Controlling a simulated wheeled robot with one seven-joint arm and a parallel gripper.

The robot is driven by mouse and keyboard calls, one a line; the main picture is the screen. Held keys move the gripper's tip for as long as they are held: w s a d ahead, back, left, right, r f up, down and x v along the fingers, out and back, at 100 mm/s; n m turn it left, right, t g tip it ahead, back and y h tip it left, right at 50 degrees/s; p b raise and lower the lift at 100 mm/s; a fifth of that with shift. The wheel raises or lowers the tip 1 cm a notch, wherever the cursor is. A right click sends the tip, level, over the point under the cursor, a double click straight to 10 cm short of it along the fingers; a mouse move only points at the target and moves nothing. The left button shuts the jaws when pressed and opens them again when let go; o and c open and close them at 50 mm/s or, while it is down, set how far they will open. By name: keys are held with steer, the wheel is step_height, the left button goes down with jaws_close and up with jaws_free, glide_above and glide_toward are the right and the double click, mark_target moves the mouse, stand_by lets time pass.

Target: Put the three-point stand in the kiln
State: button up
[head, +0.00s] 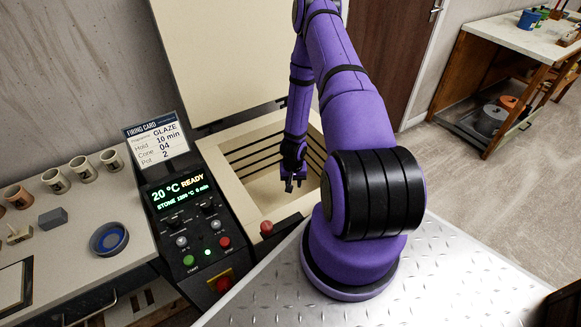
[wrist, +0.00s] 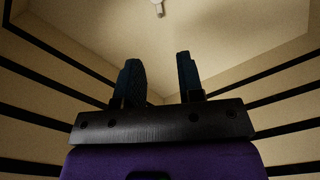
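The kiln (head: 242,150) stands open in the head view, its lid raised behind it. My gripper (head: 292,187) is down in the kiln opening. In the wrist view my gripper (wrist: 160,82) has its two dark fingers apart with nothing between them, and the banded kiln walls (wrist: 50,65) are around it. A small pale object (wrist: 158,7) shows at the top edge of the wrist view, beyond the fingers and apart from them; it is cut off, and I cannot tell whether it is the three-point stand. A small cream piece (head: 18,235) lies on the left table; its shape is unclear.
The left table (head: 75,270) holds several cups (head: 84,168), a grey block (head: 53,218) and a blue dish (head: 109,238). The control panel (head: 190,225) reads READY at 20 °C, with a firing card (head: 157,140) above it. A workbench (head: 510,38) stands far right.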

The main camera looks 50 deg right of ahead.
steer(key=w+a+r+n+t, duration=0.15)
steer(key=w+r, duration=0.25)
steer(key=r, duration=0.7)
steer(key=w+a+r+n+t, duration=0.1)
steer(key=w+a+r, duration=0.25)
steer(key=r, duration=0.65)
steer(key=w+a+r+n+t, duration=0.15)
steer(key=w+r, duration=0.25)
steer(key=r, duration=0.7)
steer(key=s+a+r+n, duration=0.1)
steer(key=s+a+r, duration=0.35)
steer(key=r, duration=0.45)
steer(key=s+a+r+n, duration=0.1)
steer(key=s+a+r, duration=0.2)
steer(key=a+r, duration=0.35)
steer(key=s+a+r+n, duration=0.1)
steer(key=s+a+r, duration=0.25)
steer(key=r, duration=0.75)
steer(key=s+a+r+n, duration=0.1)
steer(key=s+r, duration=0.2)
steer(key=s, duration=0.5)
steer(key=s+a+r+n+t, duration=0.1)
steer(key=s+r, duration=0.2)
steer(key=s, duration=0.6)
steer(key=shift+a+r, duration=0.2)
steer(key=shift+a, duration=0.15)
